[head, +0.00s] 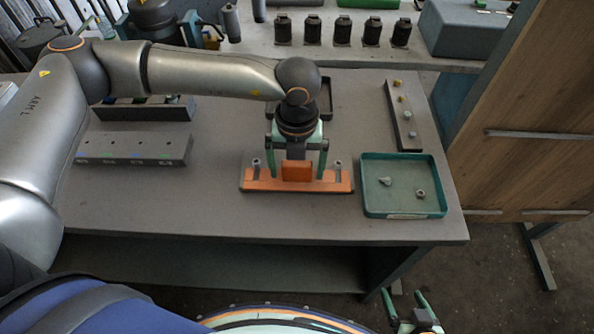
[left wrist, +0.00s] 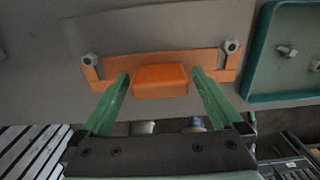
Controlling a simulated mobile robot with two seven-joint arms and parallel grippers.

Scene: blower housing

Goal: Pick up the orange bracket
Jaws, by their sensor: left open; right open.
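The orange bracket (head: 270,185) lies flat near the front edge of the table, with a raised block in its middle and a bolt at each end. It also shows in the left wrist view (left wrist: 208,62). My left gripper (head: 297,174) is over it, pointing down, open. In the left wrist view its green fingers (left wrist: 161,80) stand on either side of the raised block, apart from it as far as I can see. Whether the fingertips touch the bracket's plate I cannot tell. My right gripper (head: 409,306) is open and empty, low in front of the table.
A green tray (head: 403,213) with two small metal parts stands right of the bracket. A grey block with holes (head: 132,150) is at left, and a strip with small fittings (head: 404,118) at back right. A wooden panel (head: 530,120) stands at right.

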